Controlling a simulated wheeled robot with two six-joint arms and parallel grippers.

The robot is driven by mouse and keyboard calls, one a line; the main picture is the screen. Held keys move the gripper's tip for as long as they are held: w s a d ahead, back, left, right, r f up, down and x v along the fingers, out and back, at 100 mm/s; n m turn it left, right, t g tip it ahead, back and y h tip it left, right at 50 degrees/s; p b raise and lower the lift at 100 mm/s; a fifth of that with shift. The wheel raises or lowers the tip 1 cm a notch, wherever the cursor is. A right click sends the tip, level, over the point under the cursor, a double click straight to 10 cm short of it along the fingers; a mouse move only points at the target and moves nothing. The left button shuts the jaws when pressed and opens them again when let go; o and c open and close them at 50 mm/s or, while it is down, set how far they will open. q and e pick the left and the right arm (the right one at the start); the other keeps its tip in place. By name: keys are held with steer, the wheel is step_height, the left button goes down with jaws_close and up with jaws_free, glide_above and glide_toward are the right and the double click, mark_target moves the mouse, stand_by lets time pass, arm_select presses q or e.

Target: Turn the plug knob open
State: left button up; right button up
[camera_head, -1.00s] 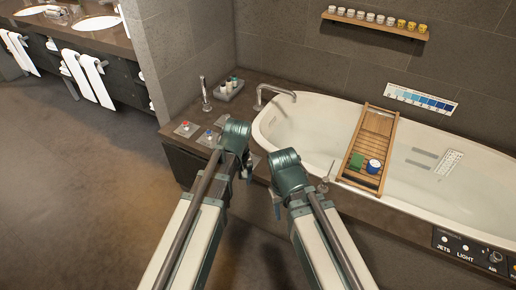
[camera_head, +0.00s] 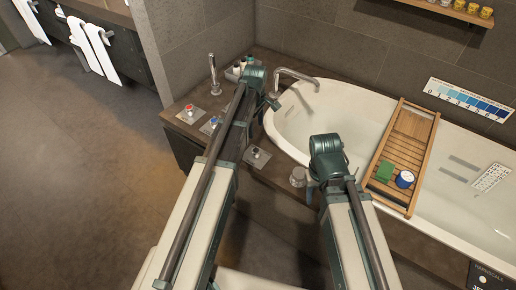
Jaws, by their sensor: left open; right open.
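Several small controls sit on the dark tub deck. A red-marked one (camera_head: 188,108) and a blue-marked one (camera_head: 211,122) are at the left, and a metal one on a square plate (camera_head: 257,154) is nearer the tub. A round metal knob (camera_head: 298,176) stands at the near deck edge. No readable label tells which is the plug knob. My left gripper (camera_head: 270,103) is open near the tub's left rim, below the spout. My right gripper (camera_head: 311,191) is open, pointing down just right of the round knob; whether they touch is unclear. Its fingers are partly hidden.
The white bathtub (camera_head: 325,112) fills the right, with a curved spout (camera_head: 297,74) over it. A wooden caddy (camera_head: 411,137) spans it, holding a green block (camera_head: 384,172) and a blue-lidded jar (camera_head: 404,179). A hand shower (camera_head: 213,75) stands on the deck.

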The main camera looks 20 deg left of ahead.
mark_target(256, 150)
arm_select(q)
step_height(256, 150, down, 14)
steer(key=b, duration=1.3)
steer(key=shift+r+b, duration=0.1)
steer(key=shift+b, duration=0.2)
jaws_close()
